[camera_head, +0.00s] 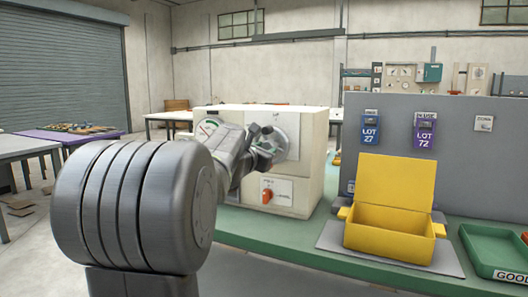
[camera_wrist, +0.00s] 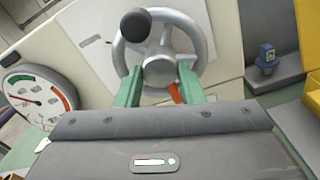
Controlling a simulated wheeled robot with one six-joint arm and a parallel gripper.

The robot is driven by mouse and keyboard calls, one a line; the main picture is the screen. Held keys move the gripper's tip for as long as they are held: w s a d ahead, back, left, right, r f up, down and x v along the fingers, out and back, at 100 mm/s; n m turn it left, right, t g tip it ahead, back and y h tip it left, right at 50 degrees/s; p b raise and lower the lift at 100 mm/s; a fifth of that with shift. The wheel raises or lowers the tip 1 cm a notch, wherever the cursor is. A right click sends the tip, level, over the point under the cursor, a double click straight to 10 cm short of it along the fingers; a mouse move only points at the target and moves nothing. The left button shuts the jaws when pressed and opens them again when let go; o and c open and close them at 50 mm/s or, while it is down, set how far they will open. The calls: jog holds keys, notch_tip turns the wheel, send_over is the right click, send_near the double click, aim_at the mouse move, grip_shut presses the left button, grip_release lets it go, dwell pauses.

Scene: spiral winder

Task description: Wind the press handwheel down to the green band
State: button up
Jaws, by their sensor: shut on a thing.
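The silver handwheel (camera_head: 291,134) is on the front of the cream press housing (camera_head: 315,150). In the wrist view the handwheel (camera_wrist: 205,40) shows its rim, spokes, hub and a black knob (camera_wrist: 135,25) at the upper left. My gripper (camera_head: 264,150) is at the wheel; in the wrist view its green fingers (camera_wrist: 158,78) stand either side of the hub's lower part, shut on the wheel. The exact contact is hidden. The round gauge (camera_wrist: 38,98) has a green band at its top and an orange-red band at right; its red needle points left, off the green.
An orange-red switch (camera_head: 267,195) is below the wheel. A yellow open box (camera_head: 390,232) and a green tray (camera_head: 495,252) stand on the green bench (camera_head: 275,237) to the right. Blue and purple lot tags hang on the grey panel (camera_head: 455,165).

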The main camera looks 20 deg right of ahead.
jog(key=shift+f, duration=0.25)
jog(key=o, duration=1)
jog(key=shift+r, duration=0.15)
jog(key=v, duration=1.4)
jog(key=shift+w, duration=0.1)
